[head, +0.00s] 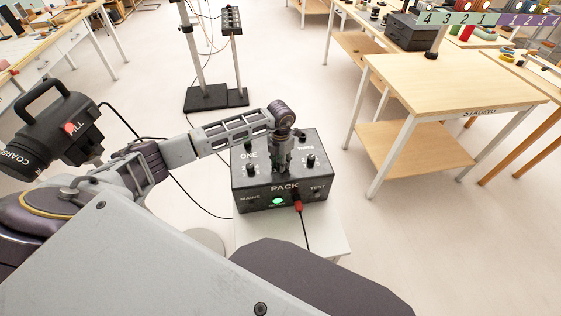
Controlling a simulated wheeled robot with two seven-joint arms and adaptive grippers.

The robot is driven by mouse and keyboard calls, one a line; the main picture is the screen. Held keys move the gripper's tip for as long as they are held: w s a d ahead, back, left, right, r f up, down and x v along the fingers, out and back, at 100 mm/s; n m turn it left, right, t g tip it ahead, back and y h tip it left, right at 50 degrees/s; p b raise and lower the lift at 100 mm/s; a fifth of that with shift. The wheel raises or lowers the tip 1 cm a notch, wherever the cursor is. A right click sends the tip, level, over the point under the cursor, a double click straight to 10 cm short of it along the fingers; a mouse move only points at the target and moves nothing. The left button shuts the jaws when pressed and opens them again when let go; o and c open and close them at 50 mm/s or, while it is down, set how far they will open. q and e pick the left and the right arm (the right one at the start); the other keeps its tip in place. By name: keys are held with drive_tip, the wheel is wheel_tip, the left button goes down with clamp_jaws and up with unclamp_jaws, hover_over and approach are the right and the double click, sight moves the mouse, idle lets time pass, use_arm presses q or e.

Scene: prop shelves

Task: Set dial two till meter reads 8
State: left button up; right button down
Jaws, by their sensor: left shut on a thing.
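The black dimmer pack (245,183), labelled PACK, sits on a pale stand in the middle of the head view. A dial marked ONE (250,170) shows on its left and another dial (311,161) on its right. My left gripper (281,168) points down onto the top of the box between these dials. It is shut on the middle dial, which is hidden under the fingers. A green light (278,201) glows on the front edge. I cannot make out a meter reading. My right gripper is not in view.
A red plug (297,203) with a black cable is at the box's front. A black lamp-like unit (60,130) with a handle is at the left. A wooden table marked STAGING (450,85) stands right. A stand with a black base (208,97) is behind.

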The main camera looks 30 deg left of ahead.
use_arm(q)
drive_tip(key=shift+n, duration=0.5)
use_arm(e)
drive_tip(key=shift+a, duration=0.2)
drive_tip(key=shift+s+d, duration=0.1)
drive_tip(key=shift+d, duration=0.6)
use_arm(q)
drive_tip(key=o, duration=1)
drive_tip(key=shift+o, duration=0.2)
drive_tip(key=shift+r, duration=0.95)
wheel_tip(320, 180, up, 10)
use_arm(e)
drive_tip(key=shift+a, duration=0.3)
